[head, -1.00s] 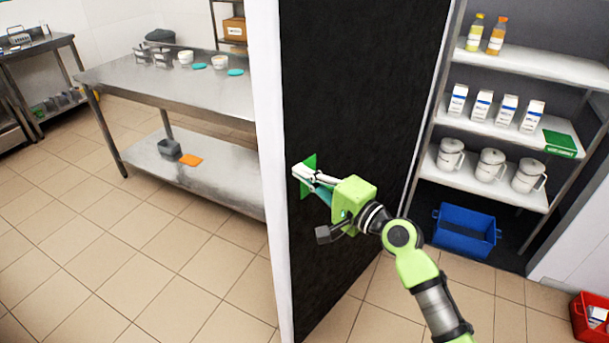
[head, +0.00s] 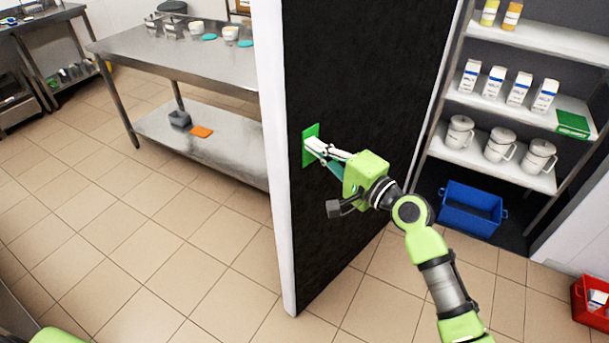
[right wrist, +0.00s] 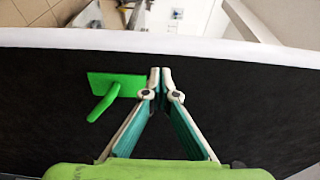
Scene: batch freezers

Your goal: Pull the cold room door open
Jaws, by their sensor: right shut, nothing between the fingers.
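The cold room door (head: 365,110) stands open as a tall black panel with a white edge, and the shelves show to its right. A green plate (head: 308,154) with a handle is on its black face near the white edge. In the right wrist view the green handle (right wrist: 102,106) sticks out left of my fingers. My right gripper (head: 314,144) is shut and empty, its tips close to the black face beside the plate. In the right wrist view its fingertips (right wrist: 160,72) meet; touching the door cannot be told. My left gripper is out of view.
Behind the door, shelves (head: 550,37) hold bottles, cartons and jugs, with a blue crate (head: 468,215) below. A red crate (head: 592,305) sits at lower right. A steel table (head: 180,65) stands beyond the door's left side. Tiled floor (head: 160,225) is clear at left.

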